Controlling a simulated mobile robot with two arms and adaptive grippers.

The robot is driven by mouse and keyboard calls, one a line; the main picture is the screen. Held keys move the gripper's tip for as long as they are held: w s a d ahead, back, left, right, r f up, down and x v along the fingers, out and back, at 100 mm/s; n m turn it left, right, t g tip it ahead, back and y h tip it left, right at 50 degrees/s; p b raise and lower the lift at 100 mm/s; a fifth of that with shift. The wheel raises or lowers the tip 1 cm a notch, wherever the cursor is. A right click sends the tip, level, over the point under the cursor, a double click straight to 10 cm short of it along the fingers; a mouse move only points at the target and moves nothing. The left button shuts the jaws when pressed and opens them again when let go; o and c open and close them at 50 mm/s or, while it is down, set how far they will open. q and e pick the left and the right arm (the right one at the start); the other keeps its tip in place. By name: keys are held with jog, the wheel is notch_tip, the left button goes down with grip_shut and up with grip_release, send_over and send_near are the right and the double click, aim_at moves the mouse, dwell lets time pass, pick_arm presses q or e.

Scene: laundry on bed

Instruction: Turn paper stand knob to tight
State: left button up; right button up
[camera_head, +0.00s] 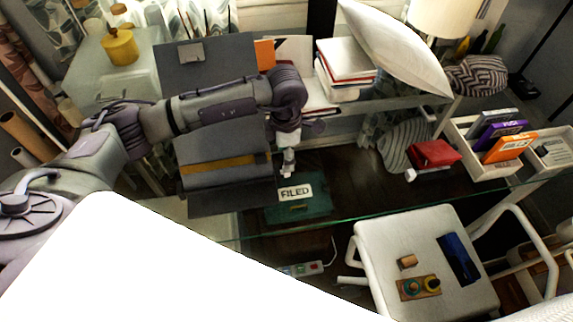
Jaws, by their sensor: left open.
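A dark grey paper stand (178,77) rises at the upper left, with a small grey clip-like piece on its upper panel and a yellow-brown band across its lower part. My left arm crosses in front of its middle. My left gripper (288,172) is open, pointing down at the right side of the stand's lower part, just above a green item (315,209) with a "FILED" label. I cannot make out the stand's knob, so whether the gripper touches it cannot be told. My right gripper is not in view.
A glass tabletop edge (395,209) runs across the middle. To the right are stacked books (347,60), a red box (434,154) and light trays with colourful cases (510,147). A white stool (385,235) with small objects stands at the lower right.

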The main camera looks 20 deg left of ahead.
pick_arm(q)
notch_tip(320, 180, down, 6)
jog(key=shift+f+p, duration=0.25)
jog(key=shift+p, duration=0.2)
grip_shut()
jog(key=g+b, duration=0.1)
jog(key=g+h+b, duration=0.1)
jog(key=b, duration=0.1)
jog(key=h+b, duration=0.1)
jog(key=b, duration=0.1)
jog(key=shift+w+a+f+g, duration=0.1)
jog(key=shift+w+f+g, duration=0.15)
jog(key=shift+f+g, duration=0.15)
jog(key=shift+r, duration=0.15)
jog(key=shift+r+g, duration=0.25)
jog(key=shift+g, duration=0.05)
grip_release()
